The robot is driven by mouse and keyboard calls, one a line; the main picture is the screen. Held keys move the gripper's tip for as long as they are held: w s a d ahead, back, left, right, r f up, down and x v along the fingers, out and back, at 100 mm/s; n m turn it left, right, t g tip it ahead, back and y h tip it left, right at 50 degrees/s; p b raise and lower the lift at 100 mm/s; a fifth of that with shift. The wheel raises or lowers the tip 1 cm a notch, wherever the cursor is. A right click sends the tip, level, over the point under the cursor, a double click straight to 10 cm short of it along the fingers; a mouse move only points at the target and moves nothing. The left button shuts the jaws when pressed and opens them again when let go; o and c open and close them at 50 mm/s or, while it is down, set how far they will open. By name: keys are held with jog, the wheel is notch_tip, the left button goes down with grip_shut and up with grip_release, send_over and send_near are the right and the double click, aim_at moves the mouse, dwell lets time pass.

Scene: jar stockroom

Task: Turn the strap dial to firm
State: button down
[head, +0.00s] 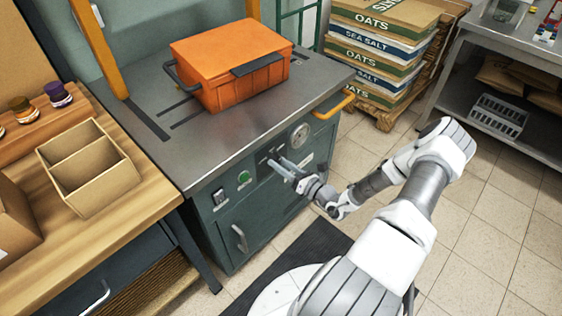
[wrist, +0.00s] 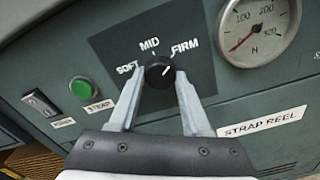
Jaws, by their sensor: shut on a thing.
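The strap dial (wrist: 157,76) is a small black knob on the dark panel of the strapping machine, with SOFT, MID and FIRM printed around it. Its white pointer mark slants up and to the right, toward FIRM. My gripper (wrist: 160,80) is shut on the dial, one finger on each side of it. In the head view my gripper (head: 284,170) is at the machine's front panel, and the dial is mostly hidden behind the fingers.
A round gauge (wrist: 257,30) sits right of the dial; a green STRAP button (wrist: 83,89) and a rocker switch (wrist: 40,104) sit left. An orange case (head: 232,70) rests on the machine top (head: 190,150). A wooden bench with a divided box (head: 90,165) stands left.

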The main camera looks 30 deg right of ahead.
jog(key=shift+f+m, duration=0.1)
jog(key=shift+m, duration=0.4)
jog(key=shift+c, duration=1.8)
grip_release()
jog(key=p+v, duration=0.2)
jog(key=v, duration=1.5)
jog(key=shift+s, duration=0.25)
